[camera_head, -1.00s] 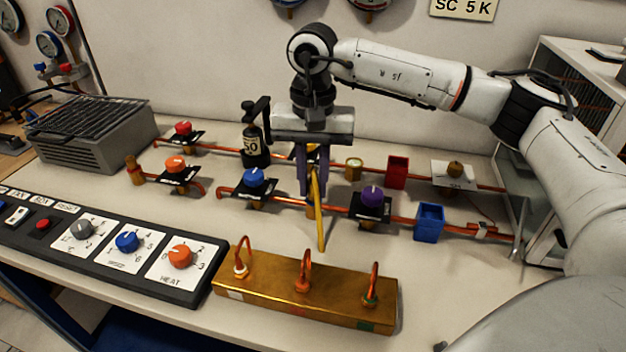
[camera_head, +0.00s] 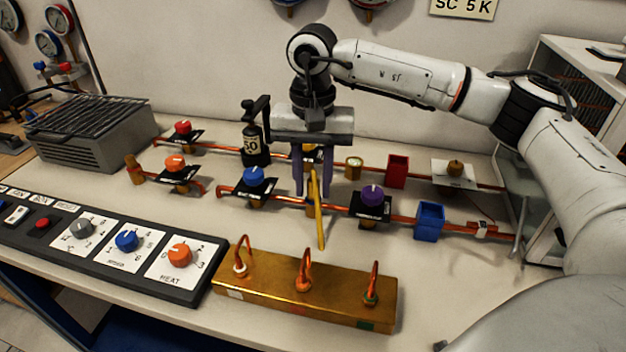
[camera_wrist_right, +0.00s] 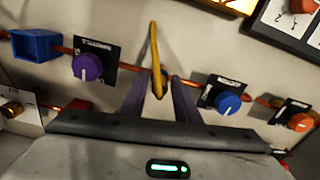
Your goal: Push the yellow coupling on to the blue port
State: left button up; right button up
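The yellow coupling shows as a slim yellow hose (camera_head: 319,215) that slants down toward the front from between my right fingers; it also shows in the right wrist view (camera_wrist_right: 154,45). My right gripper (camera_head: 312,190) points straight down over the front copper pipe. Its two dark purple fingers stand apart on either side of the yellow piece, with gaps visible in the wrist view (camera_wrist_right: 158,82). A small blue part, seemingly the blue port (camera_head: 309,207), sits on the pipe at the hose's base. The contact between coupling and port is too small to make out. My left gripper is not in view.
A blue-knob valve (camera_head: 253,177) and a purple-knob valve (camera_head: 372,196) flank the gripper closely on the pipe. A brass block (camera_head: 310,292) with copper hoses lies in front. A blue bin (camera_head: 429,220) and red bin (camera_head: 397,171) stand to the right.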

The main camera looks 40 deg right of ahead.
jog(key=o, duration=0.6)
